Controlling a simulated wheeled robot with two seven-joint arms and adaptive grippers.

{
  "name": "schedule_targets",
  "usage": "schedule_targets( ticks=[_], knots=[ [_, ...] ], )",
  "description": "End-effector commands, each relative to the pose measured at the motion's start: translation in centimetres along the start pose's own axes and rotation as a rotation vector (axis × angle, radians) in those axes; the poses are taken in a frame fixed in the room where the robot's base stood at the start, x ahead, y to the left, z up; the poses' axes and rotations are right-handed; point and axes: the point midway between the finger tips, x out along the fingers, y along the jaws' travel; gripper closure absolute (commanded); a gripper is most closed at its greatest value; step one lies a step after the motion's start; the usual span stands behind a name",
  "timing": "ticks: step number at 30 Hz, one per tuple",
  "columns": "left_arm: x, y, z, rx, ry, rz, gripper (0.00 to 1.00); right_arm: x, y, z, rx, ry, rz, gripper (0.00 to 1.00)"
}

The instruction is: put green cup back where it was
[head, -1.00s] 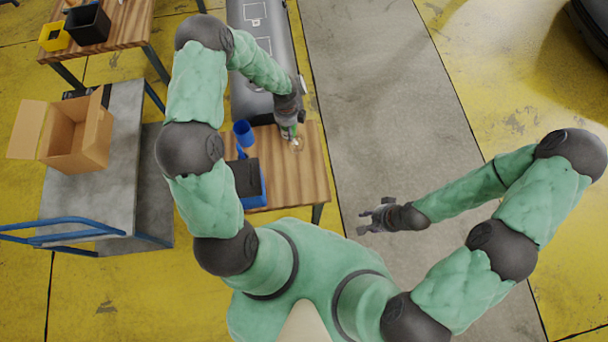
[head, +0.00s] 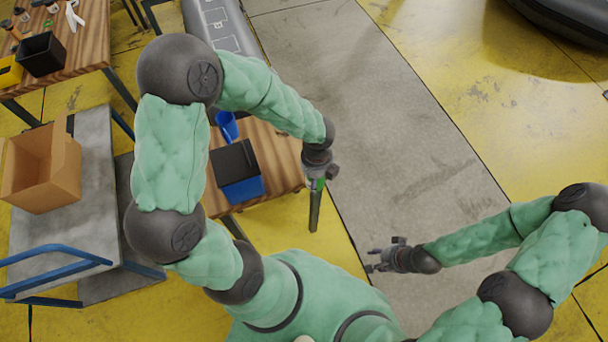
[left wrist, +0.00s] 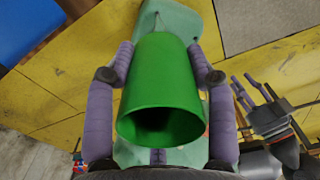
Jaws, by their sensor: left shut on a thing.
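The green cup (left wrist: 162,92) fills the middle of the left wrist view, its open mouth toward the camera. The fingers of my left gripper (left wrist: 160,75) press on it from both sides. In the head view my left gripper (head: 318,182) is at the right edge of the small wooden table (head: 272,152), with only a bit of green showing at it. My right gripper (head: 374,261) is apart from everything, over the grey floor strip, with its fingers spread and empty.
A blue cup (head: 228,126) and a blue box with a black top (head: 238,170) are on the small table. A cart (head: 88,190) with an open cardboard box (head: 42,172) stands left. Another wooden table (head: 82,42) holds a black bin (head: 41,54). The grey floor strip is clear.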

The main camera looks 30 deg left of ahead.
Motion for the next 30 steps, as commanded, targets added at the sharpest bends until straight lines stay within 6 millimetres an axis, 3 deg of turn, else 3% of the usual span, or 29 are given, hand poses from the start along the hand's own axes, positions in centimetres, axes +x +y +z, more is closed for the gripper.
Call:
schedule_targets(
  ticks=[5, 15, 21, 30],
  knots=[
    [1.1, 0.1, 2.2, -0.004, 0.000, 0.001, 0.80, 0.4, 0.1, -0.1, -0.001, 0.001, 0.000, 0.60],
    [4.2, 0.0, 9.1, -0.004, 0.000, 0.000, 0.80, 1.0, 0.3, -0.1, 0.000, 0.001, 0.000, 0.60],
    [7.4, 0.0, 11.5, -0.001, 0.001, 0.001, 0.80, 1.7, 0.6, -0.1, 0.000, 0.001, 0.000, 0.60],
    [9.1, -0.1, 13.1, 0.001, 0.000, -0.001, 0.80, 1.9, 0.7, -0.1, 0.000, 0.001, 0.000, 0.60]
  ],
)
